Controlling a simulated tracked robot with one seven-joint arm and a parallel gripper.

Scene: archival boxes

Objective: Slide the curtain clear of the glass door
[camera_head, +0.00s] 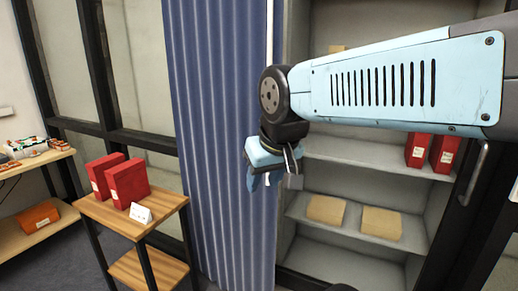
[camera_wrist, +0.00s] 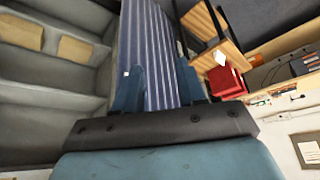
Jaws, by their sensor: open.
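The blue pleated curtain (camera_head: 222,120) hangs from the top of the head view down past the left side of the shelf bay. The glass door's dark frame (camera_head: 468,190), with a metal handle (camera_head: 475,175), stands at the right; the pane itself is hard to make out. My gripper (camera_head: 260,181) is in front of the curtain's right edge, pointing down in the head view. In the wrist view the open fingers (camera_wrist: 156,76) stand on either side of the curtain (camera_wrist: 150,28). I cannot tell whether they touch the cloth.
A wooden side table (camera_head: 165,203) with red boxes (camera_head: 128,182) and a white card (camera_head: 141,214) stands left of the curtain. Shelves (camera_head: 345,222) behind hold tan boxes (camera_head: 381,223) and red boxes (camera_head: 420,150). A longer table (camera_head: 45,158) with small items is at far left.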

